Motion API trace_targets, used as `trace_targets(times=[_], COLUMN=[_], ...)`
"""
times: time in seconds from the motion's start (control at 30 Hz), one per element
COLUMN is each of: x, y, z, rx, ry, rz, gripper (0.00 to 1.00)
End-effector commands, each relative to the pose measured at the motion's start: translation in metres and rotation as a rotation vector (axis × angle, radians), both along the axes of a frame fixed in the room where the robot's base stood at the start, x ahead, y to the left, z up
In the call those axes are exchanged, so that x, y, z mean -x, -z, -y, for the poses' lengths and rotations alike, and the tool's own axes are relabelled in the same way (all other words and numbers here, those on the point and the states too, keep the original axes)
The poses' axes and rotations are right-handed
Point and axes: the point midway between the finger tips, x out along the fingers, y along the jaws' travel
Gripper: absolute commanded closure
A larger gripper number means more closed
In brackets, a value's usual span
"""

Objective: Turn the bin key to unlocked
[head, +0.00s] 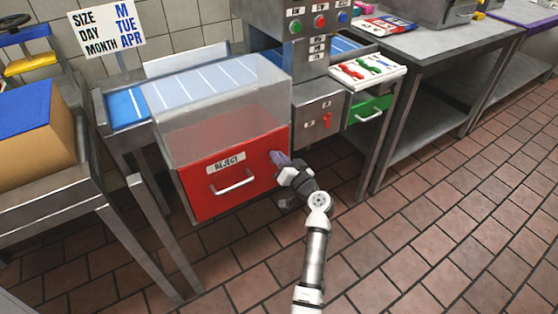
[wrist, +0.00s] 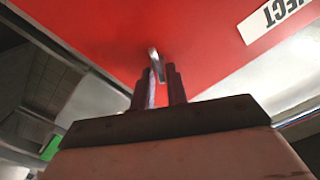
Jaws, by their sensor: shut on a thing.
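The red bin (head: 238,184) has a white REJECT label and a silver handle, and its red front also fills much of the wrist view (wrist: 120,40). My gripper (head: 276,156) is at the upper right corner of that front. In the wrist view, its two purple fingers (wrist: 160,82) are shut on the bin key (wrist: 155,62), a thin silver piece against the red face. The key is hidden behind the fingers in the head view. I cannot tell which way the key is turned.
A grey box with a red switch (head: 326,120) is right of the bin, above my gripper. A green drawer (head: 368,113) is further right. A cardboard box (head: 40,150) sits on the left table. The tiled floor (head: 430,220) at right is clear.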

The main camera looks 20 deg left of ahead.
Motion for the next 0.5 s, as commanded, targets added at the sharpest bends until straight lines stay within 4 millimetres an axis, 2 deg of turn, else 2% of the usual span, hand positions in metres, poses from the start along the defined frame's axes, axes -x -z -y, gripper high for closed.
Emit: trace_targets(times=[0.5], x=[-0.0025], y=[0.0044], z=[0.0016], rx=[-0.301], ry=[-0.003], rz=[-0.391], gripper=[1.0])
